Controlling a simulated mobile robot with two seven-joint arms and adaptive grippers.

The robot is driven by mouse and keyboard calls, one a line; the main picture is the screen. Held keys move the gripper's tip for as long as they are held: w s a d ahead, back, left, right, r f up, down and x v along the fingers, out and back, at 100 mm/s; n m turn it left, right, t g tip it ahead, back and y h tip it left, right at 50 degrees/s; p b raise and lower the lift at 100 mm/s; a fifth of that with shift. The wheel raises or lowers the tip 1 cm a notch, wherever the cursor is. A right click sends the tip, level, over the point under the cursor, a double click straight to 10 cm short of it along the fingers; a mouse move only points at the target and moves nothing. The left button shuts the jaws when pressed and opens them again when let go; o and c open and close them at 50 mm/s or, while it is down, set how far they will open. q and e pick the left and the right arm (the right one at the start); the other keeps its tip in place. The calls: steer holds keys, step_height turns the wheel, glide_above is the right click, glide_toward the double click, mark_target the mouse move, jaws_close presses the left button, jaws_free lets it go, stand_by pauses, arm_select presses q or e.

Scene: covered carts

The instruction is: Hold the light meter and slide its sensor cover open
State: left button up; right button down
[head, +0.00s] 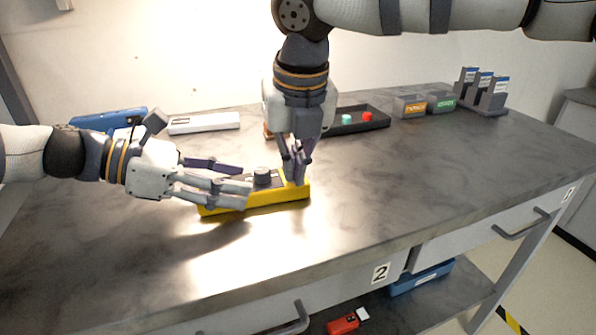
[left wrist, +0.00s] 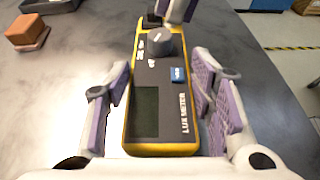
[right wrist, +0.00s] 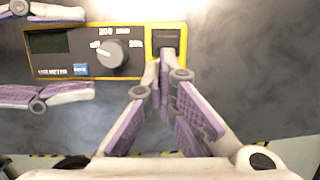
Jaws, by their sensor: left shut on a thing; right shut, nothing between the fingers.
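The light meter (head: 278,196) has a yellow case and a dark face. It lies on the bench, and its screen, dial and LUX METER lettering show in the left wrist view (left wrist: 160,100). My left gripper (head: 222,181) is shut on the meter, with a finger on each long side at the screen end. My right gripper (head: 297,178) points down at the other end, with its fingers together and empty. In the right wrist view its fingertips (right wrist: 162,68) are at the lower edge of the dark square sensor cover (right wrist: 166,39). I cannot tell whether they touch it.
A blue case (head: 110,118) and a white bar (head: 205,123) lie at the back left. Behind are a black tray (head: 375,125) with small teal and red pieces, labelled bins (head: 409,106) and a rack (head: 482,95). An orange-brown block (left wrist: 25,30) stands nearby. The front bench is clear.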

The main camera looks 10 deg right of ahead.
steer(key=shift+w, duration=0.15)
steer(key=s, duration=0.3)
steer(key=shift+s+d+r, duration=0.1)
steer(key=shift+s+d, duration=0.05)
steer(key=shift+s, duration=0.15)
steer(key=v, duration=1)
steer(key=shift+s, duration=0.25)
arm_select(q)
steer(key=o, duration=1.4)
